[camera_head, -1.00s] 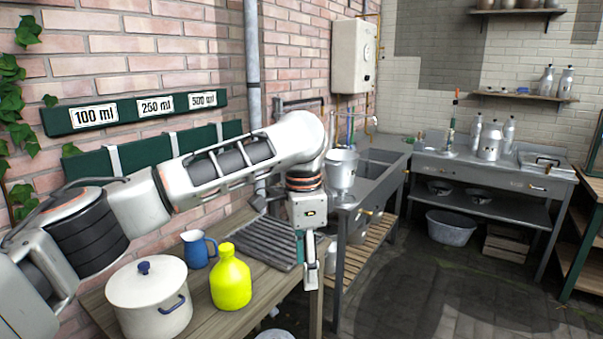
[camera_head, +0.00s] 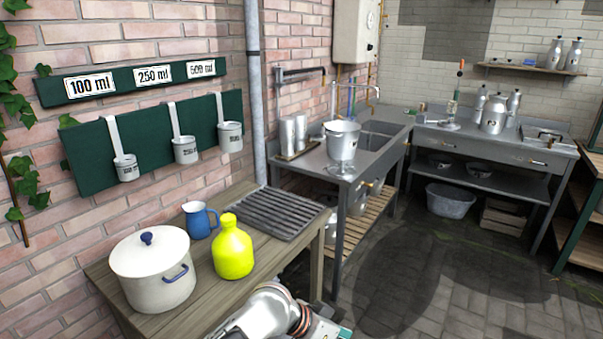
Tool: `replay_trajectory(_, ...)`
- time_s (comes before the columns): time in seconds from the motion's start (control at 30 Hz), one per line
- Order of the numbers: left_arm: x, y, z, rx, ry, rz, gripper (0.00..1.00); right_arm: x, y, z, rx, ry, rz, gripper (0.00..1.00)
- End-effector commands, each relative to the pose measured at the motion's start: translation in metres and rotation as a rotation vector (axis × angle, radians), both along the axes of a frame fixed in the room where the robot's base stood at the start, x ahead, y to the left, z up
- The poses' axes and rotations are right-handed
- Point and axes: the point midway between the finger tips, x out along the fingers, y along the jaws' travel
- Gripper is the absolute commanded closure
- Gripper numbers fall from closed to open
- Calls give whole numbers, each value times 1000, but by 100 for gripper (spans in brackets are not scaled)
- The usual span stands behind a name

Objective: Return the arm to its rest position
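My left arm shows only at the bottom edge of the head view, low in front of the wooden table (camera_head: 205,305). Its wrist end is cut off by the frame, and the gripper's fingers are not visible. My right gripper is not in view. On the table stand a white lidded pot (camera_head: 150,275), a blue jug (camera_head: 200,220) and a yellow bottle (camera_head: 232,250). A dark ribbed drain mat (camera_head: 285,212) lies at the table's far end.
Several metal measuring cups (camera_head: 186,150) hang from a green board on the brick wall. A metal bucket (camera_head: 342,140) stands on the sink counter, with metal cylinders behind it. The paved floor (camera_head: 430,275) to the right is clear.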

Motion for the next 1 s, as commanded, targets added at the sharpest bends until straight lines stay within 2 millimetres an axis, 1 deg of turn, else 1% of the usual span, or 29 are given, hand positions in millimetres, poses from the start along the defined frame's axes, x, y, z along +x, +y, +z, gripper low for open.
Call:
replay_trajectory(0.03,-6,6,-14,-28,4,49,52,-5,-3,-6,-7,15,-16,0)
replay_trajectory(0.17,-11,29,-42,-80,-27,185,52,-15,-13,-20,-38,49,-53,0)
replay_trajectory(0.27,-18,54,-64,-99,-58,291,52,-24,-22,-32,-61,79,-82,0)
replay_trajectory(0.37,-27,86,-85,-101,-96,394,52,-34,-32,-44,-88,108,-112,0)
replay_trajectory(0.47,-42,123,-105,-83,-143,490,52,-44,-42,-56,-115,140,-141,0)
replay_trajectory(0.5,-49,139,-112,-72,-163,525,52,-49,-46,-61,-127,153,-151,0)
replay_trajectory(0.57,-61,165,-122,-48,-196,575,52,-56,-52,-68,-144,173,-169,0)
replay_trajectory(0.6,-71,182,-129,-29,-219,605,52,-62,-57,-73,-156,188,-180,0)
replay_trajectory(0.67,-86,209,-136,5,-256,645,52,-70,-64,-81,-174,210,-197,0)
replay_trajectory(0.7,-97,226,-140,28,-281,667,52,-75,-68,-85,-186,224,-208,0)
replay_trajectory(0.8,-123,264,-146,89,-341,704,52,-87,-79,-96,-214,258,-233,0)
replay_trajectory(0.9,-144,292,-147,143,-390,720,52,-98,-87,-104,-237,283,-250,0)
replay_trajectory(1.0,-158,310,-146,177,-424,726,52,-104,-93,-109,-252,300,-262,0)
